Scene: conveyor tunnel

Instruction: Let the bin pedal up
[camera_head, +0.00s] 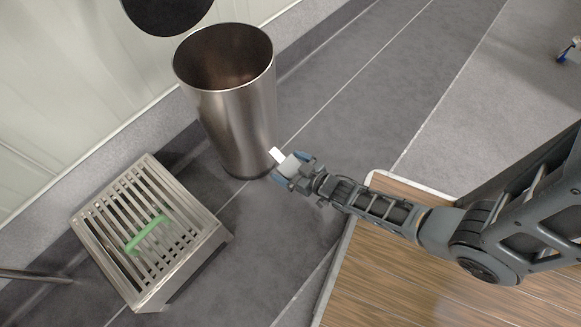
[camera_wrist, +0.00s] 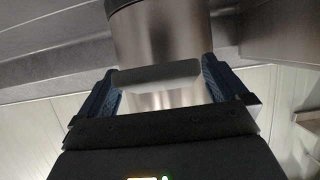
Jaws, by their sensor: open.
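The bin (camera_head: 240,115) is a tall, brushed-metal cylinder standing upright on the dark floor. Its top is open, and its dark round lid (camera_head: 166,12) stands raised behind the rim, cut by the picture's edge. My gripper (camera_head: 292,167) is low down, close to the right side of the bin's base. A small pale plate, which looks like the pedal (camera_head: 277,155), shows at the fingertips. In the wrist view, the pedal (camera_wrist: 158,75) lies across the space between the two blue fingers, with the bin (camera_wrist: 160,35) beyond. The fingers are apart; whether they touch the pedal cannot be told.
A brown wooden surface with a pale edge (camera_head: 385,275) lies below my arm. The pale wall is behind the bin.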

